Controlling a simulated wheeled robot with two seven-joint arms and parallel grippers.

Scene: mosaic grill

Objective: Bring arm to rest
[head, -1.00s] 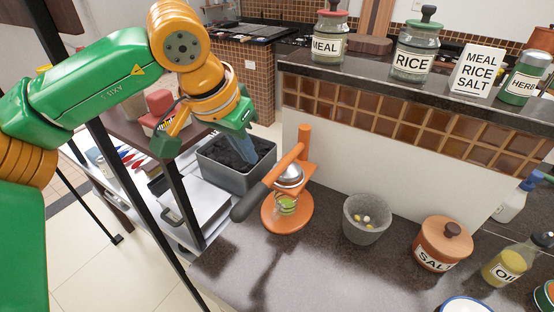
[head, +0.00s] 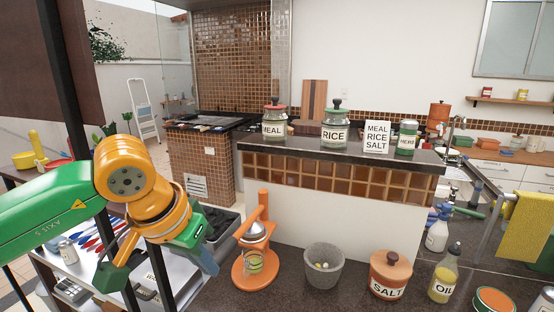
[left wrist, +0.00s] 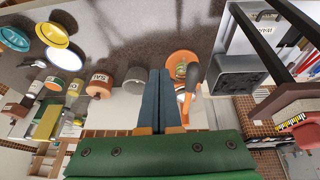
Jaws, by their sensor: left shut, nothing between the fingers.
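My left gripper (head: 207,261) hangs from the green and orange arm at the left of the head view. Its two blue fingers are closed together and point down, with nothing between them. In the left wrist view the fingers (left wrist: 160,98) lie side by side against the dark counter. In the head view the gripper is left of the orange juicer (head: 254,265) and in front of the dark grey bin (head: 224,232). I cannot tell its exact height. My right gripper is in neither view.
The grey mortar (head: 323,268), salt jar (head: 390,276) and oil bottle (head: 444,275) stand right of the juicer. A raised ledge (head: 350,158) behind carries the meal jar (head: 274,122) and rice jar (head: 335,128). A dark post (head: 75,90) stands near my left arm.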

